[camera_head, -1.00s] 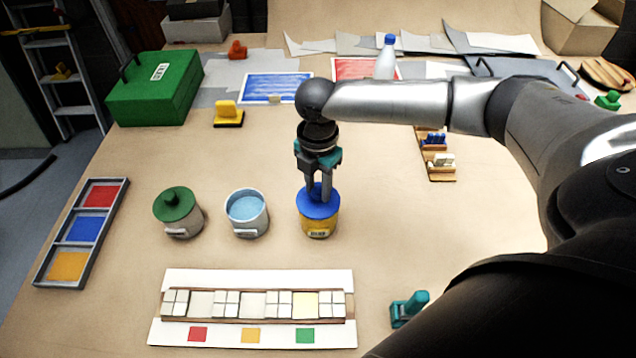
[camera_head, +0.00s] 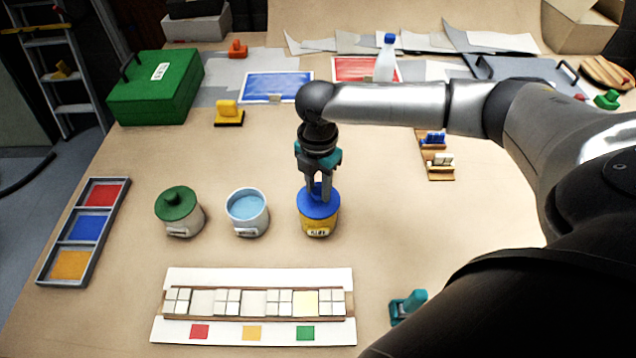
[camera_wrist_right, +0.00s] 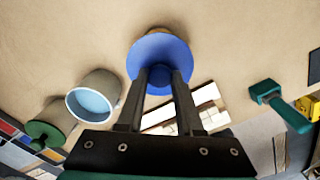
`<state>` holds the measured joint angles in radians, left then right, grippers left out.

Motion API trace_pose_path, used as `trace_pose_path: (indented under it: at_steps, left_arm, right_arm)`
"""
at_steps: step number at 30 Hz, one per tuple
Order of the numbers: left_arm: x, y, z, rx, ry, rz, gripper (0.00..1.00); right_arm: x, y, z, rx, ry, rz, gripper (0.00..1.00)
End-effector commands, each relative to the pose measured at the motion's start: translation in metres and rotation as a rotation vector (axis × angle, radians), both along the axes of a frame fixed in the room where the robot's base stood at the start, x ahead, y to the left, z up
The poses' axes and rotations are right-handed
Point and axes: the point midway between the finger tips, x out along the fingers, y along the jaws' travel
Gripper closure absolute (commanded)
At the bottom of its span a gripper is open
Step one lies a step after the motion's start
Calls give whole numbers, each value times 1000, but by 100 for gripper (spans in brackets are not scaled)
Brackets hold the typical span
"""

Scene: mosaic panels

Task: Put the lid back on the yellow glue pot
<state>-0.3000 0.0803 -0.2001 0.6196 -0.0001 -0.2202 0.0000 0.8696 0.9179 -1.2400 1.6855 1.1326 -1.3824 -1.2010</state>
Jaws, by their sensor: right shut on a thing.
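The yellow glue pot (camera_head: 318,228) stands upright on the table, right of the middle pot. The blue lid (camera_head: 318,204) sits over its mouth; whether it is fully seated I cannot tell. My right gripper (camera_head: 319,193) is above the pot and shut on the lid's knob, which the fingers hide. In the right wrist view the blue lid (camera_wrist_right: 160,62) lies at the fingertips of my right gripper (camera_wrist_right: 160,75), and only a sliver of the yellow pot (camera_wrist_right: 158,30) shows behind it. My left gripper is not in view.
An open pot with light blue contents (camera_head: 247,212) and a grey pot with a green lid (camera_head: 180,211) stand to the left. A mosaic panel (camera_head: 254,303) lies in front. A teal tool (camera_head: 408,306) lies front right. Bare table lies behind the pots.

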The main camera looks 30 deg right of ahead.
Motion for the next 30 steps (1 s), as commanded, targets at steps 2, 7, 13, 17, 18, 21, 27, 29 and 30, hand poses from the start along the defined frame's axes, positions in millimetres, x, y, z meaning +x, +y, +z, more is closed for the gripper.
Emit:
trace_pose_path:
  at_steps: [2,7,13,17,18,21,27,29,30]
  left_arm:
    - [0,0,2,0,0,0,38]
    - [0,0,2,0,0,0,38]
    - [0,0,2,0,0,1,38]
    - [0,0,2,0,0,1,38]
    - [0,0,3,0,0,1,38]
    - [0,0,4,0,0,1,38]
    - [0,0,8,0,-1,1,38]
    - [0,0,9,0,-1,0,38]
    - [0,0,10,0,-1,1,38]
  right_arm:
    - [0,0,0,0,0,0,100]
    - [0,0,-1,0,-1,-1,100]
    - [0,0,-1,0,-1,0,100]
    - [0,0,-1,0,0,0,100]
    - [0,0,-1,0,0,0,100]
    - [0,0,-1,1,0,-1,100]
    - [0,0,0,1,0,-1,100]
    - [0,0,0,1,0,-1,100]
    - [0,1,0,1,0,-1,100]
